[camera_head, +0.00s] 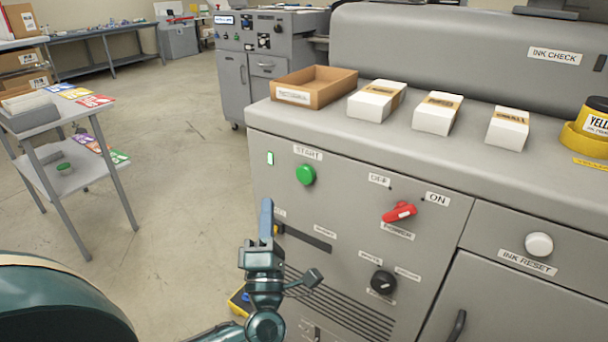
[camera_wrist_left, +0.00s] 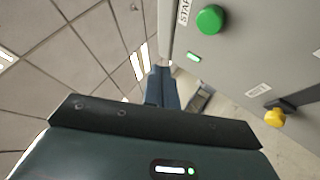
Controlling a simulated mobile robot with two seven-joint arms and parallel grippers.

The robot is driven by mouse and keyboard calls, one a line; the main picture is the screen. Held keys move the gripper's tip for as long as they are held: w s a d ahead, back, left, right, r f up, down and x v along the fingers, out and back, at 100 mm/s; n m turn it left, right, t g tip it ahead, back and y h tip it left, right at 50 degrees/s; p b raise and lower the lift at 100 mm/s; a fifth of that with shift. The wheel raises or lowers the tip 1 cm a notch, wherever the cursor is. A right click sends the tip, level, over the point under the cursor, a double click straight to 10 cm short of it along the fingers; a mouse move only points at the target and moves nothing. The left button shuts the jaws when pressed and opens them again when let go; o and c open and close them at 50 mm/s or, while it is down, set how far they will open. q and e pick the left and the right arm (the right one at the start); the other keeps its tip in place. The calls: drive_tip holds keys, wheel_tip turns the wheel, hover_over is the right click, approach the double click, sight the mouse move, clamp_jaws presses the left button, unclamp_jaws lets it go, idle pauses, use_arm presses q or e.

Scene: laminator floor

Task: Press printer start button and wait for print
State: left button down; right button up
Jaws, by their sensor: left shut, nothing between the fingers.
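The green start button (camera_head: 306,174) is on the front panel of the grey printer (camera_head: 350,150), under a START label. A small green-white indicator (camera_head: 270,158) is lit to its left. My left gripper (camera_head: 267,204) is shut and empty, pointing up, below and left of the button and apart from it. In the left wrist view the green button (camera_wrist_left: 210,19) is at the top, right of my shut blue fingers (camera_wrist_left: 161,72). The lit indicator (camera_wrist_left: 194,57) is also there. The red power switch (camera_head: 399,212) points toward ON. My right gripper is not in view.
A black knob (camera_head: 383,282) and a white ink reset button (camera_head: 539,244) are on the same front. A cardboard tray (camera_head: 330,82), several white boxes and a yellow ink can (camera_head: 594,120) stand on the printer top. A grey cart (camera_head: 50,125) is at left; the floor between is clear.

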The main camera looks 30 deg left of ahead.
use_arm(q)
drive_tip(key=b, duration=0.3)
approach(305, 175)
drive_tip(key=w+a+r, duration=0.2)
drive_tip(key=a+r, duration=0.2)
drive_tip(key=shift+w, duration=0.55)
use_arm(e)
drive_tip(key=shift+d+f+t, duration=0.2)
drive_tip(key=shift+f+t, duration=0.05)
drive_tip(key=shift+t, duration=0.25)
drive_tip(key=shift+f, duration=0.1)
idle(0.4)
use_arm(q)
drive_tip(key=shift+w, duration=0.1)
idle(0.3)
drive_tip(key=shift+w, duration=0.3)
